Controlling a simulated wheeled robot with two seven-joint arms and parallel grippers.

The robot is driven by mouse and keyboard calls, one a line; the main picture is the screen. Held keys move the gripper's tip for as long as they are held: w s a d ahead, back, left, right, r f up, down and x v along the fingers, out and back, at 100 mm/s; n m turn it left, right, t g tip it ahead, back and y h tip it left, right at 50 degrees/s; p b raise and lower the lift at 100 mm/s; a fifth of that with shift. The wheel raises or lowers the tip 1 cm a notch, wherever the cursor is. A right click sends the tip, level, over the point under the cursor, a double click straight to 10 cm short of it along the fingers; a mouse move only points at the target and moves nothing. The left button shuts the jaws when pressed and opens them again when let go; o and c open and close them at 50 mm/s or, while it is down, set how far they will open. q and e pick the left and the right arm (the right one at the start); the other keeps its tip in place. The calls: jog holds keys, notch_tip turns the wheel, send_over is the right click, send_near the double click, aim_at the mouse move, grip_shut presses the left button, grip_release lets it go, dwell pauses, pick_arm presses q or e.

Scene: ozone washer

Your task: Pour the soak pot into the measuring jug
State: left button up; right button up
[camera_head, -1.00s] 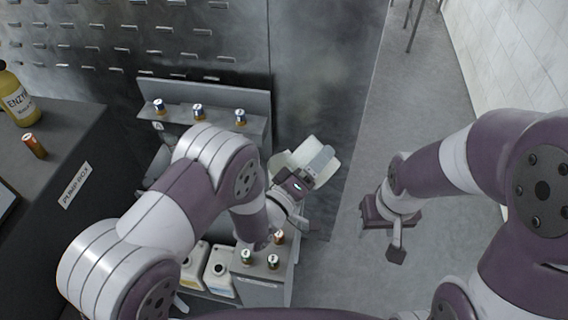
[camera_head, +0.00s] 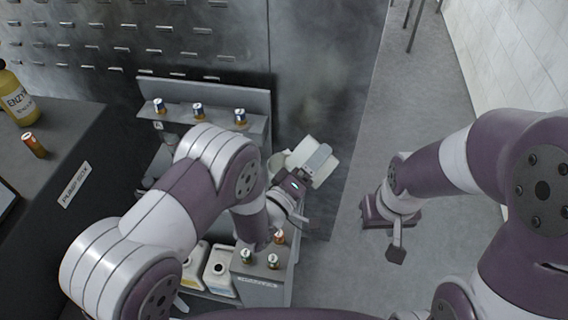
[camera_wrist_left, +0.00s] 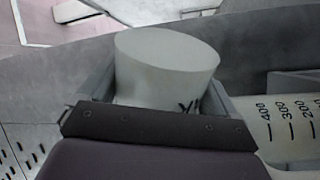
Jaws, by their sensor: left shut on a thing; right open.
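The soak pot (camera_head: 324,172) is white and sits in the jaws of my left gripper (camera_head: 314,162), which is shut on it. In the left wrist view the pot (camera_wrist_left: 165,62) fills the space between the fingers, with dark lettering partly hidden at its lower edge. The pot looks tilted; its contents are not visible. The measuring jug (camera_wrist_left: 288,130), pale with black marks such as 400 and 300, lies close beside the gripper at the right of that view. In the head view the pale jug (camera_head: 277,161) is partly hidden behind my left gripper. My right gripper (camera_head: 389,228) is open and empty.
A grey shelf (camera_head: 258,121) with several small capped bottles stands behind my left arm. White jugs (camera_head: 221,268) and a small box with bottles (camera_head: 262,284) sit below it. A dark counter (camera_head: 75,125) with a yellow bottle (camera_head: 18,98) is at left. The floor at right is clear.

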pick_arm(q)
jog(key=shift+f+n, duration=0.1)
jog(key=shift+n, duration=0.2)
jog(key=shift+w+a+r+n+p, duration=0.3)
jog(key=shift+w+a+r+n, duration=0.25)
jog(key=shift+n, duration=0.35)
dwell(0.5)
jog(key=shift+w+a+r+n+y+p, duration=0.1)
jog(key=shift+a+r+n+y+p, duration=0.2)
jog(key=shift+n, duration=0.7)
